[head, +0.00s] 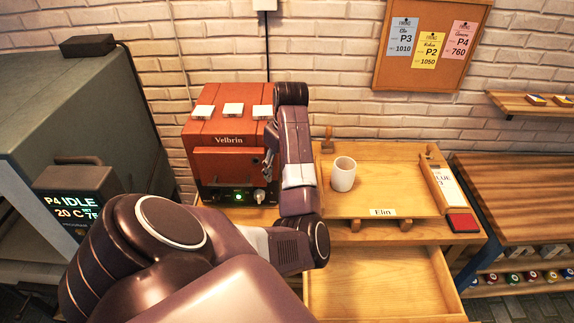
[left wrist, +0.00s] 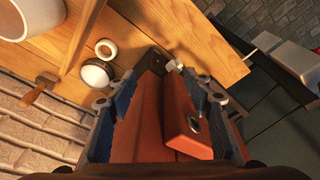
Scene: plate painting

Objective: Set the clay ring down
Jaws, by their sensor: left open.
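A small pale ring (left wrist: 106,48), which looks like the clay ring, lies on the wooden table top (left wrist: 140,25) in the left wrist view, beside a round whitish knob (left wrist: 95,73). I cannot make out the ring in the head view, where my arm covers part of that area. My left gripper (left wrist: 155,90) is open, with its two blue-grey fingers spread and nothing seen between them but the red kiln surface. In the head view the left gripper (head: 269,164) is in front of the red Velbrin kiln (head: 225,139), partly hidden by my arm. My right gripper is not in view.
A white cup (head: 343,174) stands on the wooden board labelled Elin (head: 390,195). An open, empty drawer (head: 375,280) juts out below. A red pad (head: 463,222) lies at the board's right. A grey machine (head: 75,115) stands at the left.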

